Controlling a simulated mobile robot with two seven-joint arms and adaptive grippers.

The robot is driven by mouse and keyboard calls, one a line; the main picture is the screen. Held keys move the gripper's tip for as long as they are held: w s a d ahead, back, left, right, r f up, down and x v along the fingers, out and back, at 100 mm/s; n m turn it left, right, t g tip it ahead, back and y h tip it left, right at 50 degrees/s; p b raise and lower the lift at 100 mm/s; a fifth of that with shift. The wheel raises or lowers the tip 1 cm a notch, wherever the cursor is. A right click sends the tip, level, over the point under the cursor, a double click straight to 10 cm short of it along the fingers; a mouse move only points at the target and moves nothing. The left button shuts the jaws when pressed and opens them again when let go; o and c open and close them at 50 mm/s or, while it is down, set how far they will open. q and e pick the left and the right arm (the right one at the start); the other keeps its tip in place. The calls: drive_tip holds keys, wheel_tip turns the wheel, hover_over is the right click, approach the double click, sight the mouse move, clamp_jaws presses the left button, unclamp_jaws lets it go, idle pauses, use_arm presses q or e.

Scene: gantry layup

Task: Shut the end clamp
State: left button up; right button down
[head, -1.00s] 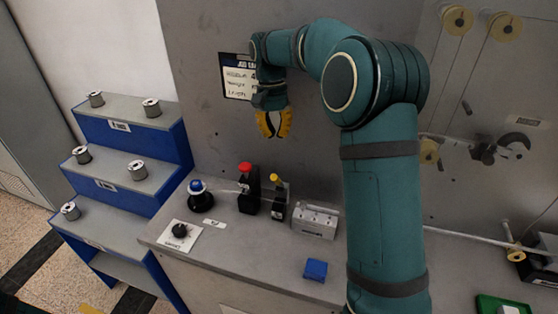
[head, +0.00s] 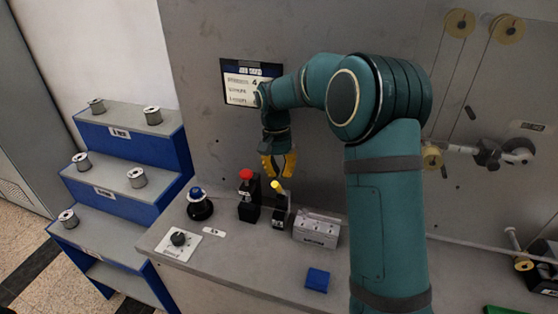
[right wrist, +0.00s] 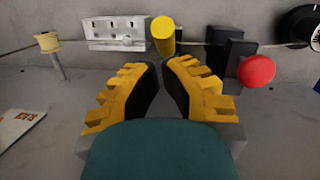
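Two small black clamp-like blocks stand on the bench; I cannot tell from labels which is the end clamp. One has a yellow-tipped lever (head: 276,187), leaning in the head view. The other carries a red knob (head: 246,174), just to its left. My right gripper (head: 277,176) points down just above the yellow tip, its yellow fingers apart and empty. In the right wrist view the yellow tip (right wrist: 163,36) lies just beyond the gap between the fingertips, with no clear contact. The red knob (right wrist: 257,71) is to the right. My left gripper is not in view.
A grey metal block (head: 317,229) stands right of the yellow lever. A blue-topped black spool holder (head: 200,207), a dial plate (head: 178,242) and a blue block (head: 317,279) are on the bench. Stepped spool shelves (head: 125,185) stand at the left.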

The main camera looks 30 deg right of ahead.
drive_tip(key=shift+f, duration=0.3)
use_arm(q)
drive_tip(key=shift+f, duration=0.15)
use_arm(e)
drive_tip(key=shift+a, duration=0.1)
